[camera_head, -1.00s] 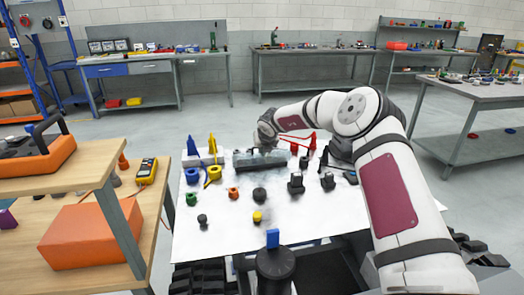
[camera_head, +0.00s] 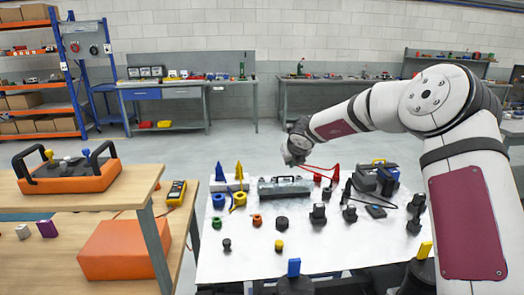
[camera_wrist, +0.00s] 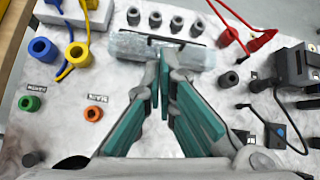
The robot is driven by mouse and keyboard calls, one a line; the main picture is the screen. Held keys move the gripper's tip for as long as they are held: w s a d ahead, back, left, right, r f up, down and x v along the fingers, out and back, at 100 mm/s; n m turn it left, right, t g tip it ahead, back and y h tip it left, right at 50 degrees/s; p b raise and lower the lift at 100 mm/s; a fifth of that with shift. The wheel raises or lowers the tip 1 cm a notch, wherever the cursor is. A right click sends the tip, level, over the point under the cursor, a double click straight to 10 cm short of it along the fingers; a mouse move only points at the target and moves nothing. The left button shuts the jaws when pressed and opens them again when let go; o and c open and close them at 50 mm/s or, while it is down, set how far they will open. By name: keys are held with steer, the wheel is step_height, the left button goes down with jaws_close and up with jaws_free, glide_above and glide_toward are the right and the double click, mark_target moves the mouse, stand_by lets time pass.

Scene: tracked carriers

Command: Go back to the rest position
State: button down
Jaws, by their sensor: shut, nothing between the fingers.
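My gripper (camera_head: 297,149) is at the end of my white arm, over the far part of the white worktop (camera_head: 235,262). In the wrist view its teal-padded fingers (camera_wrist: 164,75) are closed together with nothing between them. The fingertips appear just in front of a grey oblong block (camera_wrist: 125,45), which also lies on the worktop in the head view (camera_head: 285,190). I cannot tell the height of the fingertips above the worktop.
Blue (camera_head: 218,201), green (camera_head: 217,223) and orange (camera_head: 257,220) rings, black knobs (camera_head: 318,214) and red leads (camera_head: 318,177) sit around the block. A wooden bench (camera_head: 110,190) with an orange carrier (camera_head: 75,181) stands left. Floor beyond is clear.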

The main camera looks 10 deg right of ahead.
steer(key=s+a+r+n+t+y, duration=0.1)
steer(key=s+a+r+n, duration=0.1)
steer(key=a+r+n, duration=0.3)
steer(key=s+a+r+n+t+y, duration=0.15)
steer(key=r+n, duration=0.25)
steer(key=r, duration=0.4)
steer(key=s+a+r+n+y, duration=0.1)
steer(key=s+a+r+n, duration=0.15)
steer(key=s+n, duration=0.35)
steer(key=s+a+r+n+y, duration=0.1)
steer(key=s+a+r+n, duration=0.1)
steer(key=s+r+n, duration=0.45)
steer(key=s+d+f+n+g+h, duration=0.1)
steer(key=s+d+f+n+g, duration=0.1)
steer(key=s, duration=1.1)
steer(key=s+d+f+n+g+h, duration=0.2)
steer(key=s+d+f+n, duration=0.3)
steer(key=s, duration=0.9)
steer(key=s+d+f+n+g+h, duration=0.1)
steer(key=s+d+f+n+g, duration=0.2)
steer(key=s, duration=1.1)
steer(key=shift+d+f+n, duration=0.2)
steer(key=shift+d+n, duration=0.9)
steer(key=shift+n, duration=0.15)
steer(key=shift+h, duration=0.25)
